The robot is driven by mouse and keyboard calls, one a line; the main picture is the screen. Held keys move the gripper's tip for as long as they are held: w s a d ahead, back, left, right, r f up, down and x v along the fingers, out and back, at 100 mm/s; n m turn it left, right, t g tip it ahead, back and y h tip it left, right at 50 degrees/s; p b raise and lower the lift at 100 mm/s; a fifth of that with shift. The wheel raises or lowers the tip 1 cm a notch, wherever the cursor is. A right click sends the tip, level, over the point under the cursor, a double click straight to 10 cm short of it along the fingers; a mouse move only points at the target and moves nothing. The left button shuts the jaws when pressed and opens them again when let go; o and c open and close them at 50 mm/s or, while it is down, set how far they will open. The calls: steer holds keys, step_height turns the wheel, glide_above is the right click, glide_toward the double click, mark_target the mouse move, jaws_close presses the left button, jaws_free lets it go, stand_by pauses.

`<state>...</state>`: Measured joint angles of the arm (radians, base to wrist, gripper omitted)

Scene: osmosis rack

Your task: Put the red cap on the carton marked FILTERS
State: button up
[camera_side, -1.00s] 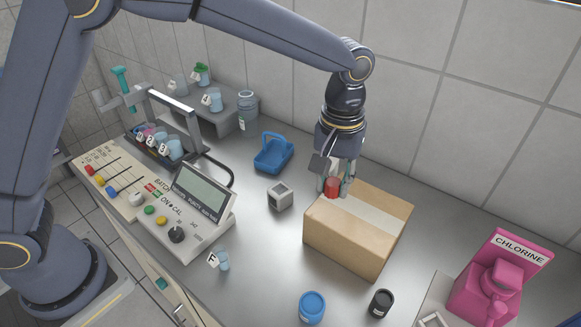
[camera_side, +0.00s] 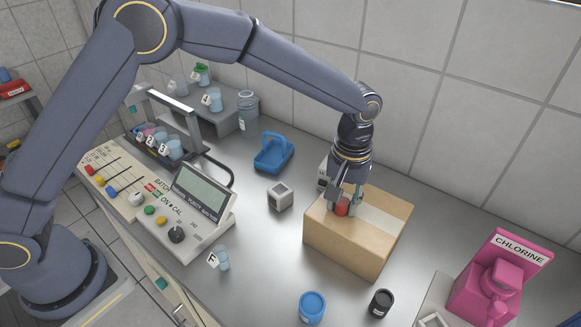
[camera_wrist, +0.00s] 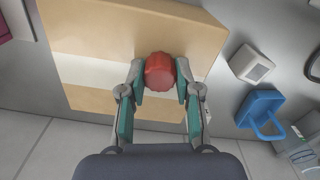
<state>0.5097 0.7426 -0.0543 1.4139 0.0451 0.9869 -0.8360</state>
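The red cap (camera_side: 342,207) is between the fingertips of my gripper (camera_side: 345,203), over the left part of the brown carton's top. The carton (camera_side: 345,240) is a closed box with a pale tape strip; no FILTERS marking is readable. In the wrist view the red cap (camera_wrist: 160,71) sits between both fingers of my gripper (camera_wrist: 160,78), with the carton (camera_wrist: 110,30) behind it. The fingers press against its sides. The cap is at or just above the carton top; I cannot tell whether it touches.
A grey-white cube (camera_side: 280,196) and a blue basket (camera_side: 273,153) stand left of the carton. A blue jar (camera_side: 312,307) and a black jar (camera_side: 381,303) stand in front. A pink CHLORINE unit (camera_side: 497,280) is at right. The control console (camera_side: 160,205) is at left.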

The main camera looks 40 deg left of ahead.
steer(key=o, duration=0.4)
steer(key=shift+r, duration=0.1)
step_height(320, 180, up, 12)
steer(key=s+a+r+t, duration=0.1)
steer(key=s+a+r, duration=0.2)
steer(key=a+r, duration=0.4)
steer(key=s+a+r+m+t, duration=0.1)
steer(key=s+a+r+t, duration=0.15)
steer(key=s+a, duration=0.5)
steer(key=shift+s+a+f+m+t, duration=0.35)
steer(key=shift+s+a+f, duration=0.3)
steer(key=shift+s+a, duration=1.35)
steer(key=shift+s+a+f+m+t, duration=0.35)
steer(key=shift+s+a+f, duration=0.35)
steer(key=shift+s+a, duration=1.3)
steer(key=shift+s+a+f+m+t, duration=0.35)
steer(key=shift+s+a+f, duration=0.3)
steer(key=shift+s+a, duration=1.3)
steer(key=shift+s+d, duration=0.25)
